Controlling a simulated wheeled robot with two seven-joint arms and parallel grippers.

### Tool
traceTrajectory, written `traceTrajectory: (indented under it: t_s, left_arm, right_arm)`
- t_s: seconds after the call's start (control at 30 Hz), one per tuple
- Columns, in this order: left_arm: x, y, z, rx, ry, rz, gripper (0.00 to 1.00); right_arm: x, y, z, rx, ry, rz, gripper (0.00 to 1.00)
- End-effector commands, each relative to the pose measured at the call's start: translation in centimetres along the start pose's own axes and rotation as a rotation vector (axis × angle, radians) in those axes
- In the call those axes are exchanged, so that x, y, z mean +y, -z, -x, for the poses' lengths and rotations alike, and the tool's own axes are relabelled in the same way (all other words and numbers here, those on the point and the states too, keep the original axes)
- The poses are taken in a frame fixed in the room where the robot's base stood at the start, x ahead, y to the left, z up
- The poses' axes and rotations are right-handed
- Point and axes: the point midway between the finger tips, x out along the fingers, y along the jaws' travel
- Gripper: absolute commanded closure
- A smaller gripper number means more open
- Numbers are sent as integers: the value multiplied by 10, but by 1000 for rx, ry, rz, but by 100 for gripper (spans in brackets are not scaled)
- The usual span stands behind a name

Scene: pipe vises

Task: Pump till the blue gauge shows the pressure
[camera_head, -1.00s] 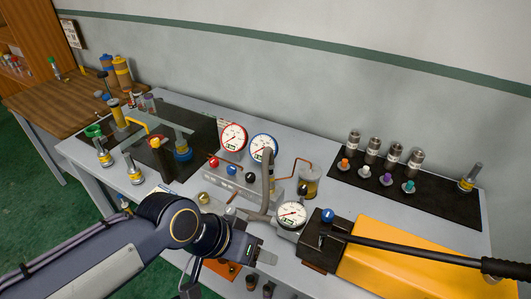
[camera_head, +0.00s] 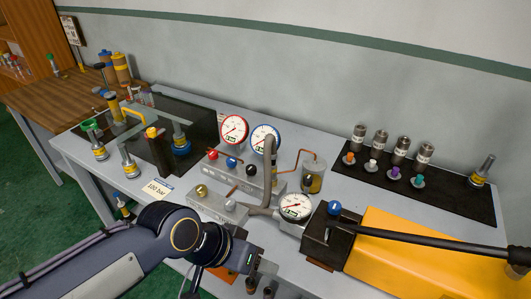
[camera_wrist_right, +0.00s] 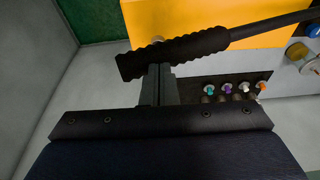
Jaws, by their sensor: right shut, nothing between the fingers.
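The blue-rimmed gauge (camera_head: 265,138) stands upright at mid-table; its reading is too small to make out. The yellow pump (camera_head: 405,240) lies at the table's front right. Its long black lever (camera_head: 430,243) runs right to a dark grip (camera_head: 520,256). In the right wrist view the ribbed grip (camera_wrist_right: 185,50) crosses just beyond my right gripper (camera_wrist_right: 160,72), which is shut and empty. Its fingertips are at the grip; contact is unclear. My left gripper (camera_head: 262,267) is in front of the valve block, left of the pump; its jaw opening is unclear.
A red gauge (camera_head: 234,129) stands beside the blue one, and a white gauge (camera_head: 296,206) by the pump. A card (camera_head: 157,190) with a bar value lies at the front edge. Several fittings stand on a dark mat (camera_head: 452,196) at right. A grey hose rises mid-table.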

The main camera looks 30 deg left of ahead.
Motion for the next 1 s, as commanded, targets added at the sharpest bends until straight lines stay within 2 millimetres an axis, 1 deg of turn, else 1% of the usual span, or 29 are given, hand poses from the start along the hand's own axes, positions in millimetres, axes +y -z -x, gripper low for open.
traceTrajectory:
  t_s: [0.27, 0.37, 0.83, 1.0]
  left_arm:
    - [0, 0, -1, 0, 0, 0, 46]
    - [-2, -2, -4, 0, 0, 0, 46]
    - [-13, -14, -28, 0, 0, 0, 46]
    - [-14, -16, -31, 0, 0, 0, 46]
  right_arm:
    - [0, 0, -1, 0, 0, 0, 100]
    - [2, -2, -7, -1, 0, -1, 100]
    - [13, -12, -47, -1, 1, -1, 100]
    - [15, -13, -53, 0, 0, 0, 100]
